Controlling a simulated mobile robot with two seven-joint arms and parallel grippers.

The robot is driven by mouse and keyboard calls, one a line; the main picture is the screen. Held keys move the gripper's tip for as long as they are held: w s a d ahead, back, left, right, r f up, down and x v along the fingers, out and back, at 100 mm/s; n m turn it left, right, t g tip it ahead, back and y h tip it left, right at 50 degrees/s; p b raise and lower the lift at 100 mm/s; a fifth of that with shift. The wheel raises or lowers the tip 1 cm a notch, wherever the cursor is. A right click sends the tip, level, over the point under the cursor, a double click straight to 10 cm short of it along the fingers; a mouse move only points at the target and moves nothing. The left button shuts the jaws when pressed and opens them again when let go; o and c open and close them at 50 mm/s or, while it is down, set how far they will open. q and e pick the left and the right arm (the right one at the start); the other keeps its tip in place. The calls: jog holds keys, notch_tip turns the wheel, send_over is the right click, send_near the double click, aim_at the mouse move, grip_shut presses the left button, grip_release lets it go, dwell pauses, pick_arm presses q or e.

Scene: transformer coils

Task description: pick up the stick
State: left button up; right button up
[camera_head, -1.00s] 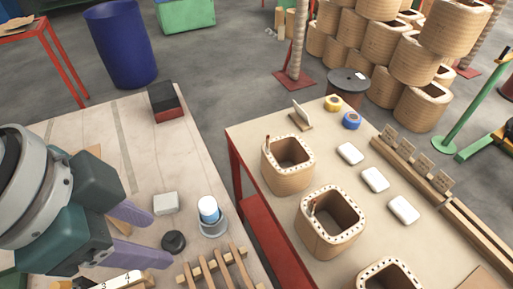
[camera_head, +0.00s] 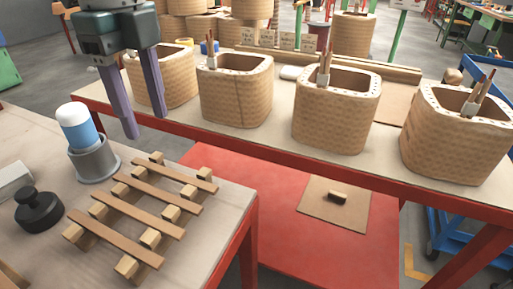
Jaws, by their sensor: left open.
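Several slim wooden sticks lie across small blocks on the near table, like a slatted rack; one stick (camera_head: 155,192) is in its middle. Other thin sticks stand upright at the rims of the wound coils: a bundle (camera_head: 325,66) on the third coil (camera_head: 333,118) and another bundle (camera_head: 478,95) on the rightmost coil (camera_head: 455,145). I cannot tell which stick is meant. My left gripper (camera_head: 146,125) is open and empty, fingers pointing down, in front of the leftmost coil (camera_head: 175,82) and partly hiding it. It is apart from the rack. My right gripper is not in view.
A blue-and-white cylinder (camera_head: 77,126) stands in a grey cup (camera_head: 94,160) left of the rack. A black knob-like part (camera_head: 38,210) lies nearby. A gap separates the near table from the red-framed coil table (camera_head: 270,138). Cardboard (camera_head: 335,208) lies on the red lower shelf.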

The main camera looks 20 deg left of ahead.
aim_at(169, 172)
pick_arm(q)
jog(key=f, duration=0.3)
jog(key=f+b, duration=0.1)
jog(key=shift+w+f, duration=0.15)
jog(key=shift+w, duration=0.1)
jog(key=f, duration=0.2)
jog(key=f+b, duration=0.1)
jog(key=f, duration=0.2)
jog(key=shift+w+d+f, duration=0.15)
jog(key=shift+w+f, duration=0.05)
jog(key=shift+f, duration=0.15)
jog(key=shift+c, duration=0.3)
grip_shut()
